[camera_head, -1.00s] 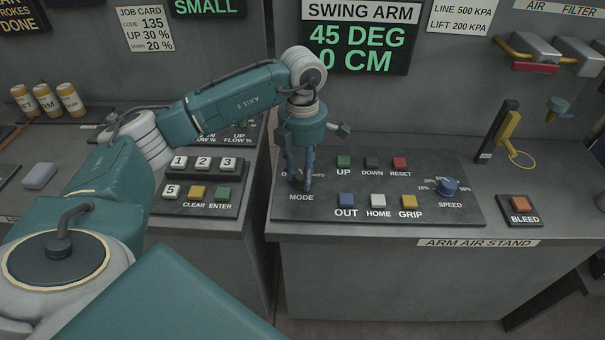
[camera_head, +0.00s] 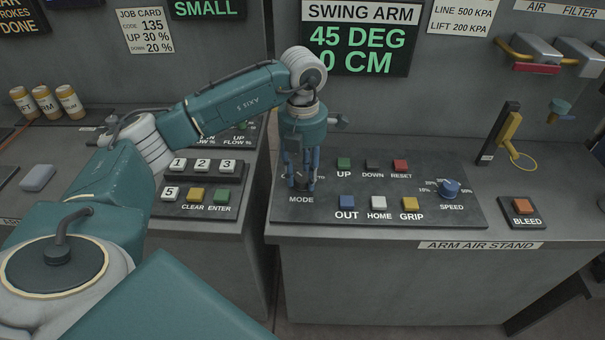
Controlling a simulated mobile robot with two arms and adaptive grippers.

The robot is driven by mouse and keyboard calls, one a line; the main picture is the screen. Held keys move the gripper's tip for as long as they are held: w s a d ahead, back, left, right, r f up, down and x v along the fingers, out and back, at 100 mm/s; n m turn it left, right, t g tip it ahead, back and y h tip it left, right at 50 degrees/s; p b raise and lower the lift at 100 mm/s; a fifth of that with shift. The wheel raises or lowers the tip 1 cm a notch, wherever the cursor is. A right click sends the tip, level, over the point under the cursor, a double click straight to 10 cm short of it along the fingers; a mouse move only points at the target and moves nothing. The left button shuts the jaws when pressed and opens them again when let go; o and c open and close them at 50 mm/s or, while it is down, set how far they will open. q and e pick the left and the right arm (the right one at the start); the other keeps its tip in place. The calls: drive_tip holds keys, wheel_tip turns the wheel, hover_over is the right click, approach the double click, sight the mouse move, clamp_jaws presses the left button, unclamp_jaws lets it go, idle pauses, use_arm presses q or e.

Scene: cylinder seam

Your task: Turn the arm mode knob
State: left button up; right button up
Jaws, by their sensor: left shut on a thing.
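The arm mode knob sits on the dark swing arm panel (camera_head: 375,212), just above the white MODE label (camera_head: 301,199). It is mostly hidden by the fingers, so I cannot read where it points. My left gripper (camera_head: 301,185) points straight down over it, with its blue fingers around the knob and shut on it. The setting marks beside the knob are largely covered by the fingers. My right gripper is not in view.
UP (camera_head: 344,163), DOWN, RESET, OUT (camera_head: 346,202), HOME and GRIP buttons lie right of the knob, with a blue SPEED knob (camera_head: 450,187) beyond. A keypad (camera_head: 207,178) stands left. The swing arm display (camera_head: 357,48) reads 45 DEG, 0 CM.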

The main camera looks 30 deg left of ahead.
sight(303, 177)
use_arm(q)
drive_tip(key=o, duration=1.2)
drive_tip(key=shift+c, duration=0.2)
wheel_tip(303, 177, up, 12)
